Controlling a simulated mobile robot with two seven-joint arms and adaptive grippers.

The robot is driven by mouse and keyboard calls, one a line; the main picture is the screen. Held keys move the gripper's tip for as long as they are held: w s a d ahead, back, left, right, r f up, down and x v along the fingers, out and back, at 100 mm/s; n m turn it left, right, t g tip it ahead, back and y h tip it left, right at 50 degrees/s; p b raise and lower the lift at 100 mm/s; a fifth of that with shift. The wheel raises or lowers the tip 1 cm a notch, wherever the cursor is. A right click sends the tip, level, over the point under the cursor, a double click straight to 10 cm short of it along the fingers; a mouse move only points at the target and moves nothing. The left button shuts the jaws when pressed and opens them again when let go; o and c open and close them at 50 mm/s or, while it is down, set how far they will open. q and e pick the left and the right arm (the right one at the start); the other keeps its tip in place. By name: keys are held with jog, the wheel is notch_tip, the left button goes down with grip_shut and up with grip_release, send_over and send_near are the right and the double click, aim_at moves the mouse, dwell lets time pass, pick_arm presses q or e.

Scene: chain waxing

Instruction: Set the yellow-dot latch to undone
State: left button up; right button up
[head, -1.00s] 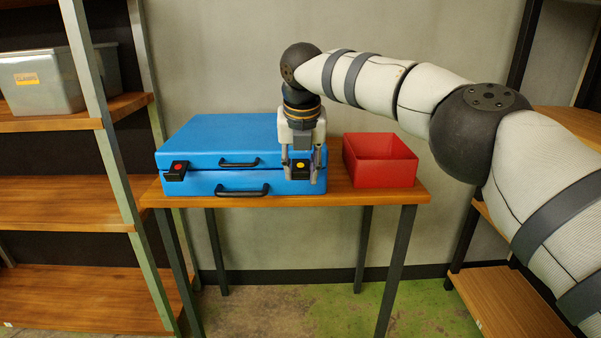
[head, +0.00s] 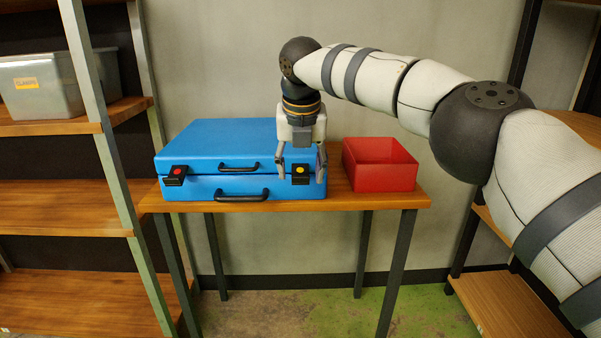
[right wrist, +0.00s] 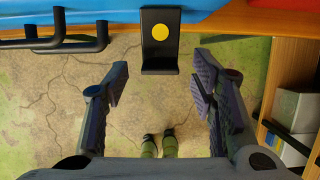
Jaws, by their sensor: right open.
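The blue case (head: 225,145) lies closed on a wooden table, with two black handles on its front. The yellow-dot latch (head: 300,174) is a black piece at the case's front right. In the right wrist view the latch (right wrist: 160,45) is an upright black plate with a lip at its lower end. I cannot tell whether it is fastened or undone. My right gripper (head: 301,178) is open in front of it, one finger to each side. In the wrist view the right gripper's fingers (right wrist: 162,75) are empty and apart from the latch. My left gripper is not in view.
The red-dot latch (head: 174,175) is at the case's front left. A red open bin (head: 380,175) stands right of the case on the table (head: 370,202). Shelves flank the table, the left one holding a grey box (head: 40,90). The floor in front is clear.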

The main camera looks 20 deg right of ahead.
jog(key=v, duration=1)
jog(key=shift+s+r, duration=0.15)
jog(key=shift+r, duration=0.1)
